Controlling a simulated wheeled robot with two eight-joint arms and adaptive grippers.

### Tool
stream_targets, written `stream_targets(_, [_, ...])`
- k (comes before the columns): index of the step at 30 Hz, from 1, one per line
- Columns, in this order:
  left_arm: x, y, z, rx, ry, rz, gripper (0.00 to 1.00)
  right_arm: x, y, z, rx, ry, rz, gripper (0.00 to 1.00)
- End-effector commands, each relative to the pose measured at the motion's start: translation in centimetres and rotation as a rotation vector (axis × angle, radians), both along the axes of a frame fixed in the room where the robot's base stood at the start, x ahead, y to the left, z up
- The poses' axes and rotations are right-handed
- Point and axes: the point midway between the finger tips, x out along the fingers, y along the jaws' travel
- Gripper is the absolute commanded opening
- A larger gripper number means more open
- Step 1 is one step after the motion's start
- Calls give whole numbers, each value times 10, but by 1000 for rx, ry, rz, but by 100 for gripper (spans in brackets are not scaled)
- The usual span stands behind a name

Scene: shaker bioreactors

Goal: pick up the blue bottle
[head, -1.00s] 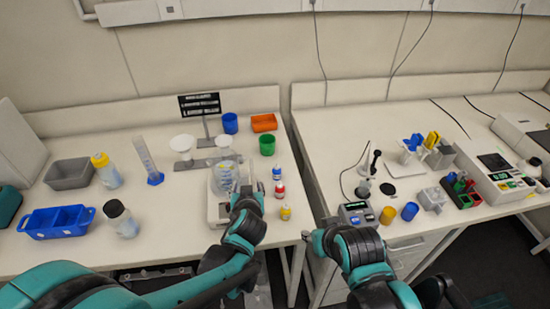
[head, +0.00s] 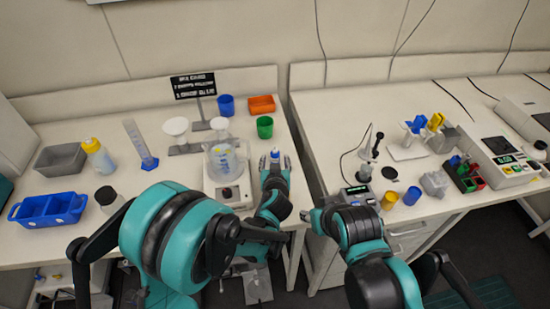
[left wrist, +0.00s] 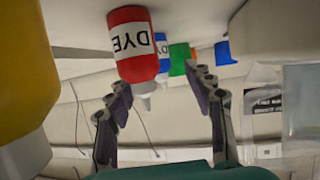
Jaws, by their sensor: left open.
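The blue bottle (head: 275,154) shows as a small blue-topped shape just beyond my left gripper (head: 275,165), at the right edge of the left bench. In the left wrist view, which looks upside down, a blue part (left wrist: 162,46) is mostly hidden behind a red DYE bottle (left wrist: 132,48). My left gripper (left wrist: 160,88) is open there. The red bottle is nearer, toward the left finger, and nothing is clamped. A yellow bottle (left wrist: 20,70) is close at the left. My right gripper (head: 309,216) is by the right bench's front edge; its jaws are unclear.
A beaker on a stirrer (head: 229,193) stands just left of my left gripper. A green cup (head: 265,127), a blue cup (head: 226,105) and an orange tray (head: 262,104) stand behind. A gap separates the two benches to the right.

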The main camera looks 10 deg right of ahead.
Motion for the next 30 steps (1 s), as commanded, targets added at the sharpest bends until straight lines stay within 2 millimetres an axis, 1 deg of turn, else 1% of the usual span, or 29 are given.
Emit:
stream_targets(1, [8, -2, -6, 1, 0, 2, 53, 0, 0, -6, 0, 0, 0, 40])
stream_targets(3, [19, -3, -11, 1, 1, 3, 53, 0, 0, -9, 0, 0, 0, 40])
stream_targets(6, [28, -6, -14, 0, 1, 2, 53, 0, 0, -11, 0, 0, 0, 40])
stream_targets(12, [30, -6, -13, 1, 1, 1, 53, 0, 0, -10, 0, 0, 0, 40])
stream_targets(13, [30, -6, -13, 1, 1, 1, 50, 0, 0, -10, 0, 0, 0, 40])
stream_targets(14, [30, -6, -13, 1, 1, 1, 42, 0, 0, -10, 0, 0, 0, 40])
stream_targets(15, [30, -6, -13, 1, 1, 1, 32, 0, 0, -10, 0, 0, 0, 40])
stream_targets(17, [30, -6, -13, 1, 1, 1, 16, 0, 0, -10, 0, 0, 0, 40])
stream_targets(18, [30, -6, -13, 1, 1, 1, 5, 0, 0, -10, 0, 0, 0, 40])
stream_targets(30, [30, -5, -11, 1, 1, 1, 5, 0, 0, -9, 0, 0, 0, 40])
